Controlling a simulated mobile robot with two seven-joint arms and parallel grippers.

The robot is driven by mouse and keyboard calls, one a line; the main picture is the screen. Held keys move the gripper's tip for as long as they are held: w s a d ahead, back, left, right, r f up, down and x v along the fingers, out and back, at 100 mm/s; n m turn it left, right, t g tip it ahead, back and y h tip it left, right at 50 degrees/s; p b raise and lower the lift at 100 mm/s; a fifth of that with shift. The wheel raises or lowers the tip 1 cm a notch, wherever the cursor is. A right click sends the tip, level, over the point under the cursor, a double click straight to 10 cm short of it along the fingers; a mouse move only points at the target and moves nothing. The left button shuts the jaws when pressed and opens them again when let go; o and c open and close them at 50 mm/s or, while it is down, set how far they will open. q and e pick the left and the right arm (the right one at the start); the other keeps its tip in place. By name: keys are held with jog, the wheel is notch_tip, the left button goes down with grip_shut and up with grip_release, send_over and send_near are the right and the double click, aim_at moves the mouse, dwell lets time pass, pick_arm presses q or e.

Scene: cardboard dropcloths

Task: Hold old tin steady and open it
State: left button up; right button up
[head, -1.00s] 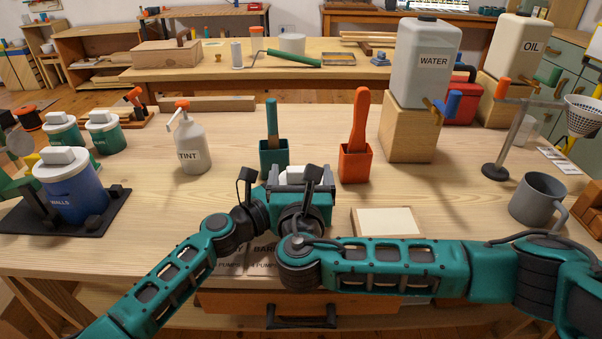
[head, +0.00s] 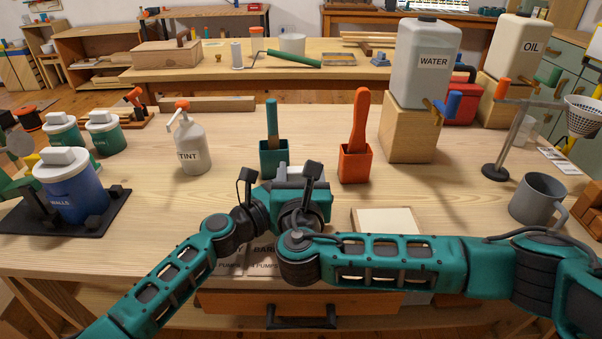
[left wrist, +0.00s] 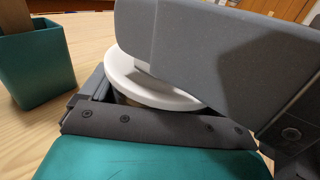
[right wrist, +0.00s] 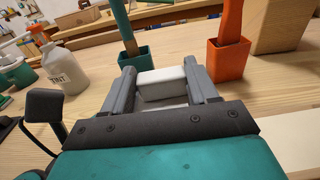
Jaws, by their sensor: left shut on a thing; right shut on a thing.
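The tin shows only in parts behind my grippers. Its white lid (left wrist: 150,85) is in the left wrist view, and the lid's white block handle (right wrist: 162,85) is in the right wrist view. My right gripper (right wrist: 163,82) is shut on the block handle, with a grey finger on each side; it also shows in the head view (head: 296,185). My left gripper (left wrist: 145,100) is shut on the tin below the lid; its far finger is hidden. The tin's body is mostly hidden, and I cannot tell whether the lid is raised from it.
A green holder (head: 273,160) and an orange holder (head: 354,165) stand just behind the grippers. A pale block (head: 386,221) lies to the right. A tint bottle (head: 190,145) and a blue tin (head: 72,190) stand at left, a grey mug (head: 538,198) at right.

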jog(key=shift+c, duration=1.1)
jog(key=shift+d, duration=0.1)
jog(key=shift+r, duration=0.15)
jog(key=shift+r, duration=0.9)
jog(key=shift+r, duration=2.05)
pick_arm(q)
jog(key=o, duration=1.2)
